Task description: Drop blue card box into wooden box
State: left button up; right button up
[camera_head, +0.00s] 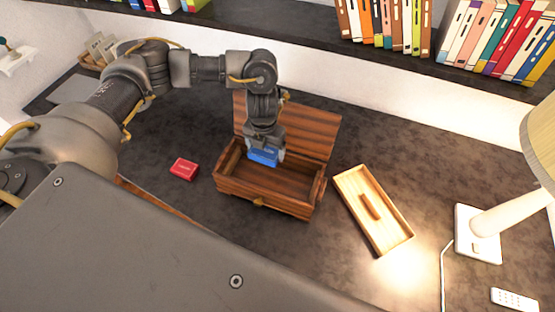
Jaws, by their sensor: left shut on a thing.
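The blue card box (263,157) is held between the fingers of my left gripper (265,151), which points down. The card box is over the opening of the wooden box (262,203), toward its back. The wooden box is dark reddish-brown with its lid (305,130) swung open at the back, and its visible floor is bare. I cannot tell how far the card box is above the floor of the wooden box. My right gripper is not in view.
A red card box (184,169) lies left of the wooden box. A light wooden tray (391,231) with a brown piece (370,207) in it lies to the right. A lamp (481,229) and a remote (514,299) are at far right. Books (385,22) stand on a shelf behind.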

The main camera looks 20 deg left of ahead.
pick_arm(q)
jog(key=shift+f+m, duration=0.1)
jog(key=shift+m, duration=0.2)
notch_tip(320, 180, down, 6)
jog(key=b, duration=0.5)
jog(key=shift+b, duration=0.3)
jog(key=o, duration=0.9)
jog(key=shift+o, duration=0.2)
notch_tip(320, 180, up, 11)
jog(key=shift+s+f+b, duration=0.1)
jog(key=shift+b, duration=0.55)
jog(key=shift+a, duration=0.1)
